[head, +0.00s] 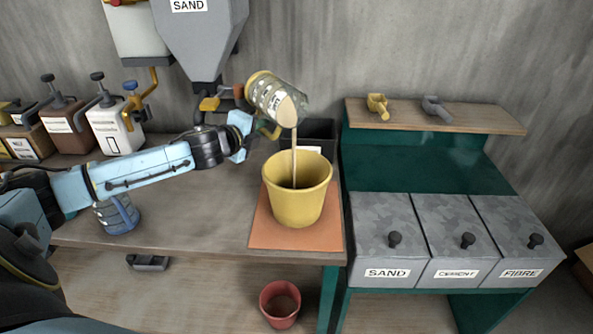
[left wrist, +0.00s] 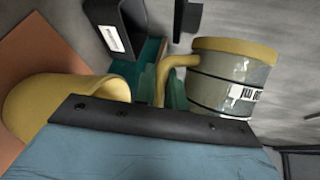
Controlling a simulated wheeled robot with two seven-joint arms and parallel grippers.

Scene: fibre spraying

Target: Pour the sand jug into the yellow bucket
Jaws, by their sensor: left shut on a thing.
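The bucket stands upright on an orange board on the bench. My left gripper (head: 256,128) is shut on the jug's handle. My right gripper is not in view.
A grey sand hopper (head: 200,40) hangs above the bench, left of the jug. A black bin (head: 318,130) stands behind the bucket. Lidded bins (head: 390,225) labelled sand, cement and fibre are at the right. A blue container (head: 117,215) stands near my left arm.

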